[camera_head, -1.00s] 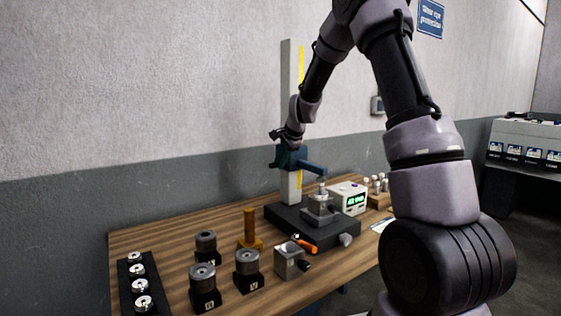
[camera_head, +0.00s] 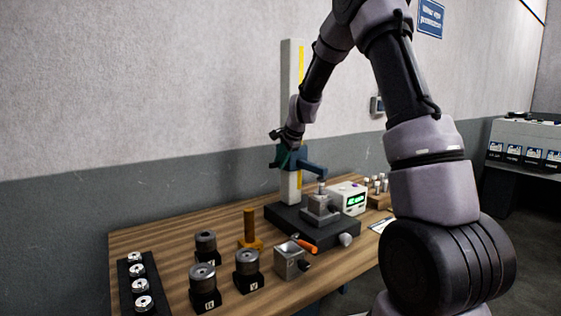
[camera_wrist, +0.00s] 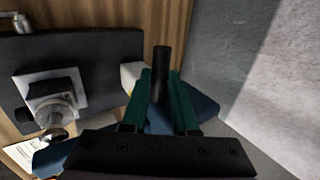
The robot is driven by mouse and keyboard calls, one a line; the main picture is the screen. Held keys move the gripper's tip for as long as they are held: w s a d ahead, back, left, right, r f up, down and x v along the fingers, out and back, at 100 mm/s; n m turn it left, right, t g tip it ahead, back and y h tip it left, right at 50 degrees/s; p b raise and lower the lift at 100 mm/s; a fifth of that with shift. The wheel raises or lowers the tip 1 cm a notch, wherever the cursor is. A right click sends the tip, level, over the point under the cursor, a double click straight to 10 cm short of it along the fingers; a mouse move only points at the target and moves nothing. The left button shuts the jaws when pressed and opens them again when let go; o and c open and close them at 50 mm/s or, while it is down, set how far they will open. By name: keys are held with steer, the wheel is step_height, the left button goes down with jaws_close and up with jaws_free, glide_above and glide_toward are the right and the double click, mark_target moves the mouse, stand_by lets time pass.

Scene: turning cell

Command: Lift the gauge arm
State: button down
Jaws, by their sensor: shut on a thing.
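The blue gauge arm (camera_head: 312,167) sits on a tall pale column with a yellow strip (camera_head: 291,90), which rises from a dark base plate. The arm reaches right, above a grey block with a round part on top (camera_head: 320,207). In the wrist view, parts of the blue arm (camera_wrist: 205,106) show beside and below my gripper. My gripper (camera_wrist: 161,85) has its green fingers shut on a dark upright handle (camera_wrist: 161,62) at the gauge arm. In the head view my gripper (camera_head: 284,157) is at the column side, partly hidden.
A white readout box with a green display (camera_head: 348,198) stands right of the base plate (camera_head: 285,218). On the wooden table (camera_head: 150,245) stand several dark blocks with metal rings, an orange post (camera_head: 250,230) and an orange-handled tool (camera_head: 305,244). A wall (camera_wrist: 265,70) is close by.

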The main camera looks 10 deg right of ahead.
step_height(320, 180, up, 37)
steer(key=shift+f, duration=0.2)
steer(key=shift+r, duration=0.1)
steer(key=c, duration=0.7)
jaws_free()
steer(key=v, duration=1)
steer(key=shift+s+d+r, duration=0.1)
steer(key=shift+s+r, duration=0.15)
steer(key=shift+s, duration=0.1)
